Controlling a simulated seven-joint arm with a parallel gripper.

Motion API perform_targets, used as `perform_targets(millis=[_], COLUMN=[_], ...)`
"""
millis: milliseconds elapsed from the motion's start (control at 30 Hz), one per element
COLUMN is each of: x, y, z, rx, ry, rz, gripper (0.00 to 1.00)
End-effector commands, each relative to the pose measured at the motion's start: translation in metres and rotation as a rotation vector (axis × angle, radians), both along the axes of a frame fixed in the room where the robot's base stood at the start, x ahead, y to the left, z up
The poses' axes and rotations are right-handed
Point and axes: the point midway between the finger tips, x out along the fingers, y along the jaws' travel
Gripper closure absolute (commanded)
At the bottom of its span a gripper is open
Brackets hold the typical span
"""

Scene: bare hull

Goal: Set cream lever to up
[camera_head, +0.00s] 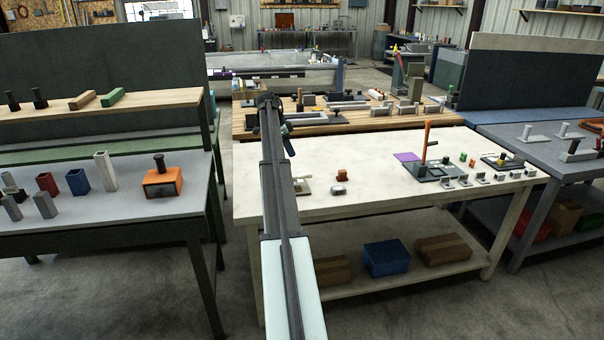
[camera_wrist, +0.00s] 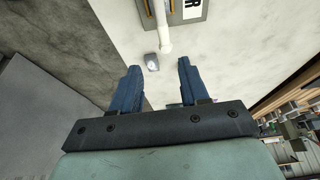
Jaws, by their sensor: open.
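The cream lever (camera_wrist: 161,25) shows at the top of the wrist view as a pale rod with a rounded end pointing toward my gripper. It is beside a grey plate (camera_wrist: 189,14) with a dark letter on a white label. In the head view, a small cream-topped fixture (camera_head: 304,186), which seems to be the same lever, is on the pale table just right of my arm. My gripper (camera_wrist: 159,66) is open, its two blue fingers apart and empty. The lever's end lies ahead of the fingertips, apart from them. My arm partly hides this area in the head view.
A small grey block (camera_wrist: 152,62) appears between the fingertips in the wrist view. On the pale table (camera_head: 260,203), an orange piece (camera_head: 342,175) and a grey block (camera_head: 338,190) stand nearby. A tall orange lever (camera_head: 427,142) rises farther right. The table's front middle is clear.

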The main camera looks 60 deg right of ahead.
Motion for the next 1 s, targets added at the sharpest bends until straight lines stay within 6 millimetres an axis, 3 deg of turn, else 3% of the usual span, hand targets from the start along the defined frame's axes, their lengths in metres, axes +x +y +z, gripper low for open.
perform_targets(millis=[100, 267, 800, 1000], x=[0.005, 0.000, -0.025, -0.030], y=[-0.007, -0.010, -0.034, -0.040], z=[0.005, -0.007, -0.091, -0.111], rx=[-0.009, -0.009, -0.008, -0.009], ry=[0.003, 0.003, 0.003, 0.003], rz=[-0.013, -0.016, -0.014, -0.013], gripper=[0.55, 0.55, 0.55, 0.55])
